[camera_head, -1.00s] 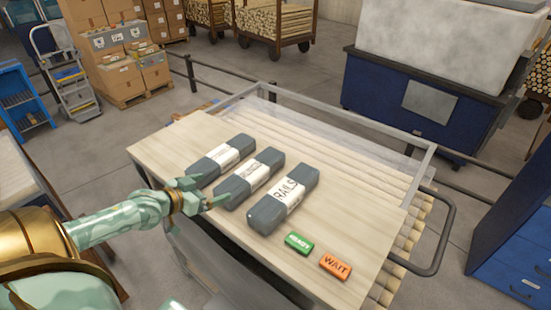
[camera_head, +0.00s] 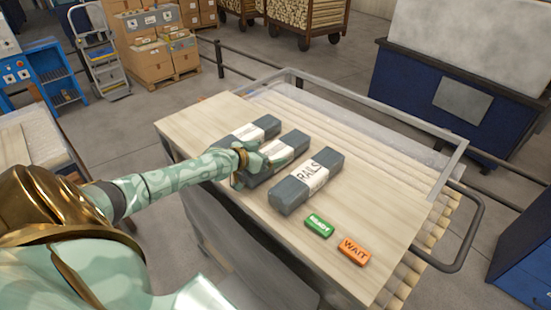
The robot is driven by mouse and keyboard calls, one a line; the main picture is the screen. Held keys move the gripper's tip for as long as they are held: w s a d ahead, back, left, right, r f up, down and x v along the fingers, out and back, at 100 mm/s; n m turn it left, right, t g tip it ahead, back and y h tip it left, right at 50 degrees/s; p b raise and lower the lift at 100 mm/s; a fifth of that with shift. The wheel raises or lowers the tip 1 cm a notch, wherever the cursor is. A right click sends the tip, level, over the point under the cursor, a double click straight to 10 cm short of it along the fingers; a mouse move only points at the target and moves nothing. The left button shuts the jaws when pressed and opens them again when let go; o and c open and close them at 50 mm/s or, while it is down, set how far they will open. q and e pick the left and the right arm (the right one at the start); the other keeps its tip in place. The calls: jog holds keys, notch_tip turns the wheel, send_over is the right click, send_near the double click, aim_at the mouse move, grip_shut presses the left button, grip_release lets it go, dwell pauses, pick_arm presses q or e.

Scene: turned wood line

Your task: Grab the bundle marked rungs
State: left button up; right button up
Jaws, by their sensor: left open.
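Three dark grey wrapped bundles with white label bands lie side by side on a pale wooden worktop. The right bundle (camera_head: 291,194) reads RAILS. The middle bundle (camera_head: 294,139) and the left bundle (camera_head: 267,124) have lettering too small and partly covered to read, so I cannot tell which is marked rungs. My left gripper (camera_head: 259,166) is open at the near left part of the middle bundle. Its fingers overlap that bundle in the picture and hide part of it. I cannot tell whether they touch it. My right gripper is not in view.
A green READY block (camera_head: 319,226) and an orange WAIT block (camera_head: 352,251) lie at the worktop's front right.

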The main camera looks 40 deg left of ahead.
pick_arm(q)
jog(key=shift+b+x, duration=0.35)
jog(key=shift+x, duration=0.55)
jog(key=shift+w+f, duration=0.2)
jog(key=shift+w, duration=0.1)
jog(key=shift+s, duration=0.1)
jog(key=shift+s+r, duration=0.1)
jog(key=shift+c, duration=0.3)
jog(key=c, duration=1.4)
jog(key=shift+r, duration=0.1)
